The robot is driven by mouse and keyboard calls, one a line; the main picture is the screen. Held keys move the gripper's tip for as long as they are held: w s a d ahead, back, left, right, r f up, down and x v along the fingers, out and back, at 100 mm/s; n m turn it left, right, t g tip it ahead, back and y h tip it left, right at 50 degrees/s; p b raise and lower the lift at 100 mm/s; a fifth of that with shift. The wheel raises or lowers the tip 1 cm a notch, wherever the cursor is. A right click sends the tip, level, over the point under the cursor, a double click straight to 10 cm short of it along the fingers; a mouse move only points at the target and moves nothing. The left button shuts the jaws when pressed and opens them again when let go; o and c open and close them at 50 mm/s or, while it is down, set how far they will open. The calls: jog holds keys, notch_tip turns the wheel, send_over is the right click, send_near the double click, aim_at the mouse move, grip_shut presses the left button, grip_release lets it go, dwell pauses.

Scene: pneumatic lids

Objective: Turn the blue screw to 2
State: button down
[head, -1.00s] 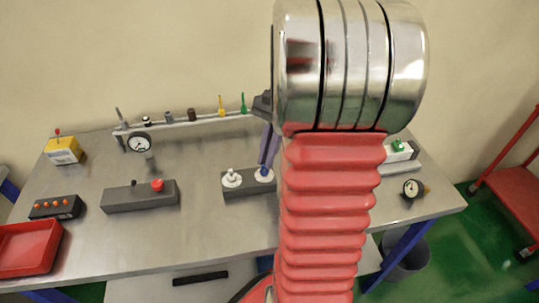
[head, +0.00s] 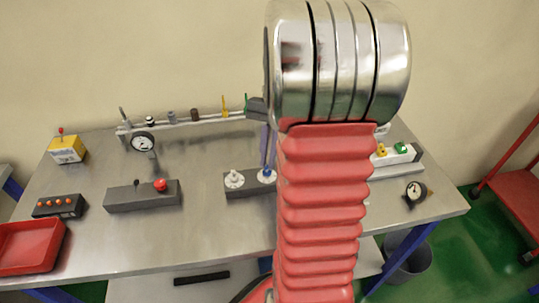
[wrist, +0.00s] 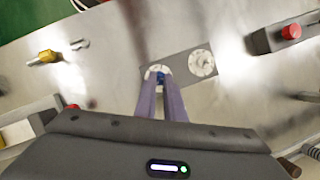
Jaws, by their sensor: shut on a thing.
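A grey block (head: 250,187) on the bench carries two white dials. The left dial (head: 234,178) has a white knob, and it also shows in the wrist view (wrist: 201,63). The right dial (head: 266,176) surrounds the blue screw, which shows as a small blue spot in the wrist view (wrist: 161,78). My gripper (wrist: 161,81) reaches down with its purple fingers shut on the blue screw. The fingertips cover most of the screw. Its pointing direction and the dial's numbers are too small to read. My arm hides the block's right side in the head view.
A block with a red button (head: 161,185) stands left of the dial block. A rail (head: 185,122) with several small valves runs along the back. A pressure gauge (head: 414,190) lies on the right. A red tray (head: 30,245) stands at front left. The bench front is clear.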

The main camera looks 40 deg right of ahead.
jog(key=c, duration=1.8)
grip_release()
jog(key=shift+s, duration=0.1)
jog(key=shift+c, duration=0.2)
jog(key=shift+r, duration=0.1)
jog(key=v, duration=1.3)
jog(key=shift+d+r, duration=0.2)
